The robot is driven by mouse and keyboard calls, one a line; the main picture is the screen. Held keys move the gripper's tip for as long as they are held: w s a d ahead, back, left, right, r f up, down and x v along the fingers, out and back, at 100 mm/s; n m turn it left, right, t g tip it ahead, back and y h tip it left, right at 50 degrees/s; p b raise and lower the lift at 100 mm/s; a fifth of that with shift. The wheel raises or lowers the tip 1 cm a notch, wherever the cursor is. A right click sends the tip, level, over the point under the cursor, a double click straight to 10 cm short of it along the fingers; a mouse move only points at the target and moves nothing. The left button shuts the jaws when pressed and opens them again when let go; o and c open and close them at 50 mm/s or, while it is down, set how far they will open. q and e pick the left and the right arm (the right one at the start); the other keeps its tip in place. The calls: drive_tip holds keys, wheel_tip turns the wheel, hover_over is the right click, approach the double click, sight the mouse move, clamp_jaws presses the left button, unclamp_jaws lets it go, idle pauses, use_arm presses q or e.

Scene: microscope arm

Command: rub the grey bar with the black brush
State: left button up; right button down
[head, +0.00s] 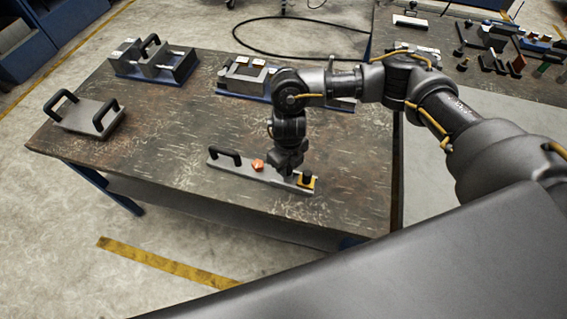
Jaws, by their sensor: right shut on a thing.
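The grey bar (240,168) lies near the front edge of the brown table, with a black handle at its left end, an orange knob (257,165) along it and a black knob on a yellow base (306,181) at its right end. My right gripper (289,170) points down over the right part of the bar, between the orange knob and the yellow base. It is shut on a small dark thing, apparently the black brush, mostly hidden by the gripper. Whether the brush touches the bar I cannot tell. My left gripper is not in view.
A grey plate with two black handles (90,117) lies at the table's left. Grey fixtures (155,62) stand at the back, and a blue-based one (243,78) is partly behind my arm. The table's middle is clear. Another bench with tools stands at the right.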

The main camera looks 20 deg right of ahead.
drive_tip(key=shift+w+a, duration=0.1)
drive_tip(key=shift+w+a+f+b, duration=0.1)
drive_tip(key=shift+w+a+b, duration=0.25)
drive_tip(key=shift+a, duration=0.2)
drive_tip(key=shift+w+a+b, duration=0.35)
drive_tip(key=shift+a, duration=0.2)
drive_tip(key=shift+s+d+p, duration=0.5)
drive_tip(key=shift+d, duration=0.25)
drive_tip(key=shift+s+d, duration=0.35)
drive_tip(key=shift+d, duration=0.15)
drive_tip(key=shift+w+a, duration=0.65)
drive_tip(key=shift+a, duration=0.15)
drive_tip(key=shift+w+a+r+b, duration=0.2)
drive_tip(key=shift+w+a+b, duration=0.15)
drive_tip(key=shift+a, duration=0.1)
drive_tip(key=shift+s+d+p, duration=0.35)
drive_tip(key=shift+s+d, duration=0.15)
drive_tip(key=shift+d, duration=0.15)
drive_tip(key=shift+s+d, duration=0.45)
drive_tip(key=shift+d, duration=0.1)
